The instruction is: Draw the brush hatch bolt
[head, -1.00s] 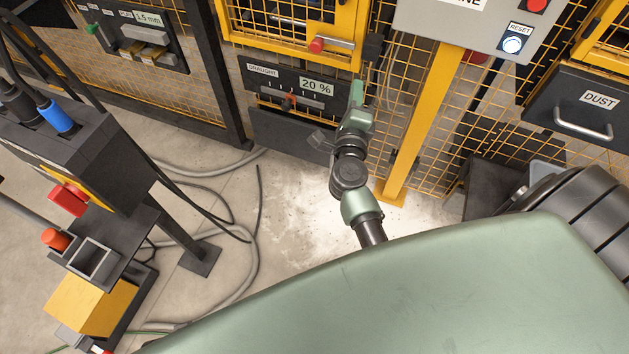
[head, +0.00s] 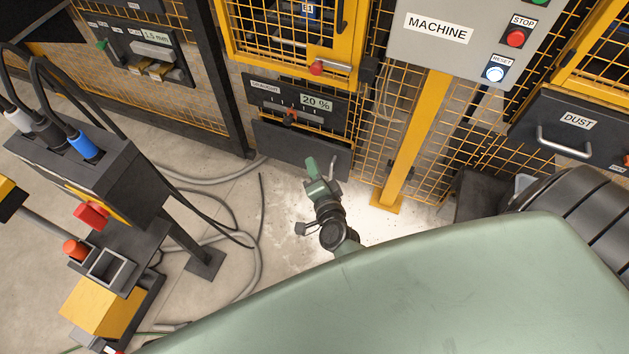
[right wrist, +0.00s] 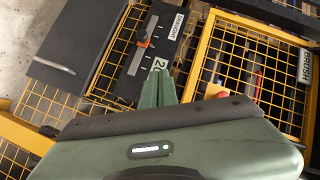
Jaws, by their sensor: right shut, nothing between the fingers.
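The brush hatch is a yellow-framed mesh door (head: 290,55); its BRUSH label shows in the right wrist view, where its frame (right wrist: 203,55) is at the right. The bolt is a silver bar (head: 340,67) with a red knob (head: 317,68) on the hatch's lower frame, beside a dark block (head: 369,70). The knob is partly hidden behind my gripper housing in the right wrist view (right wrist: 221,95). My right gripper (head: 321,168) is shut and empty, below and in front of the hatch, apart from the bolt. My left gripper is out of view.
The draught panel (head: 297,103), with an orange slider and 20 % label, is below the hatch. A yellow post (head: 413,140) and grey MACHINE box (head: 440,55) stand to its right. A dark stand with cables (head: 90,165) is at left. Floor between is open.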

